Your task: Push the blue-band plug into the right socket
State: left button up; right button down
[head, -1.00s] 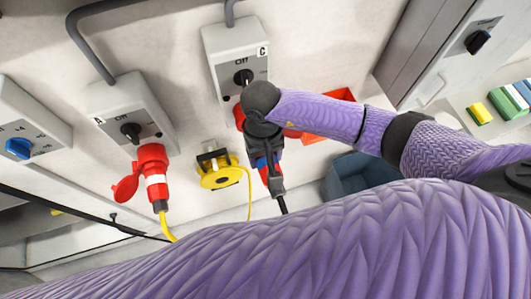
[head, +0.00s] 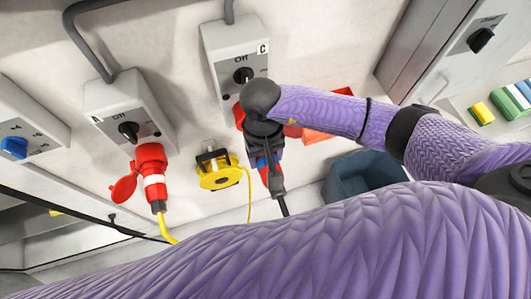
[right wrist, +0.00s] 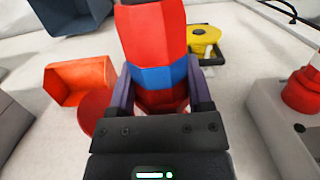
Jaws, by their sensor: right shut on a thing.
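The red plug with a blue band (right wrist: 155,76) fills the middle of the right wrist view, between the two fingers of my right gripper (right wrist: 160,92). In the head view the plug (head: 272,181) hangs under the right socket box C (head: 236,62), with its black cable end downward. My right gripper (head: 265,150) is shut on it and hides most of its upper part. A red edge of the socket (head: 239,116) shows beside my wrist. Whether the plug is fully seated is hidden. My left gripper is not in view.
Socket box A (head: 121,105) at left holds a red plug with a white band (head: 152,178). A yellow reel (head: 218,172) hangs between the boxes. A red-orange bin (head: 330,128) and a dark blue bin (head: 365,172) are to the right.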

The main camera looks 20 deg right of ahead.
jog(key=shift+w+b, duration=0.7)
jog(key=shift+w, duration=0.05)
jog(key=shift+w, duration=0.2)
jog(key=shift+w+b, duration=0.35)
jog(key=shift+b, duration=0.15)
jog(key=shift+w, duration=0.1)
dwell(0.4)
jog(key=shift+b, duration=0.4)
